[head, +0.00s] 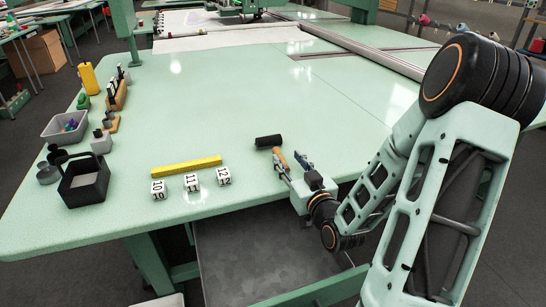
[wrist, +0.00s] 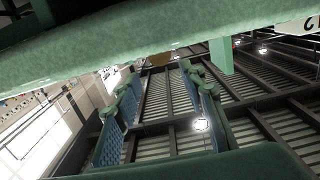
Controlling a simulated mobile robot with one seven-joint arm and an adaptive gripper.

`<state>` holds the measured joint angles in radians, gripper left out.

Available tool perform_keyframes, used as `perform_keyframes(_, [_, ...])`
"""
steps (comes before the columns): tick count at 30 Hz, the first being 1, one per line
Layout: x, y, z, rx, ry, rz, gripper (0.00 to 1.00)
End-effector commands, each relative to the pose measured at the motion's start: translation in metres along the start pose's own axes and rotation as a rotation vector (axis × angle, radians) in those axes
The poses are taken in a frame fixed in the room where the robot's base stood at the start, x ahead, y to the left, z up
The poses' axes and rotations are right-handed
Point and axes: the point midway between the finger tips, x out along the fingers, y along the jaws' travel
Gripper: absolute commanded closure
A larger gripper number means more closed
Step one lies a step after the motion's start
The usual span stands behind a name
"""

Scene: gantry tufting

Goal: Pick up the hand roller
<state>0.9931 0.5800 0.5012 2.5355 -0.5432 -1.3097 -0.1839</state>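The hand roller (head: 268,141) lies on the green table near its front edge, with a black cylinder and an orange-brown wooden handle pointing toward my gripper. My gripper (head: 292,164) is at the front edge, with its fingers apart near the handle end. Exact contact with the handle cannot be told. In the wrist view, my gripper's two blue-padded fingers (wrist: 160,88) stand apart with nothing held between them. A small tan piece, apparently the handle end, shows beyond the fingertips at the top middle.
Left of the roller are a yellow bar (head: 186,167) and white numbered cubes (head: 192,182). A black open box (head: 84,183) and grey tray (head: 66,128) stand at the left edge. A long roll (head: 360,51) lies farther back. The table middle is clear.

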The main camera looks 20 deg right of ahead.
Motion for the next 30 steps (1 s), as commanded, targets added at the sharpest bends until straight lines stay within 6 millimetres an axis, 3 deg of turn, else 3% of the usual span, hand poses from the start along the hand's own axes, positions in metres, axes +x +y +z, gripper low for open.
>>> perform_keyframes(11, [0.032,-0.002,0.001,0.0,0.0,0.001,0.62])
perform_keyframes(21, [0.076,-0.008,0.005,-0.001,0.0,0.0,0.62])
perform_keyframes(30, [0.082,-0.008,0.004,-0.001,0.0,0.001,0.62])
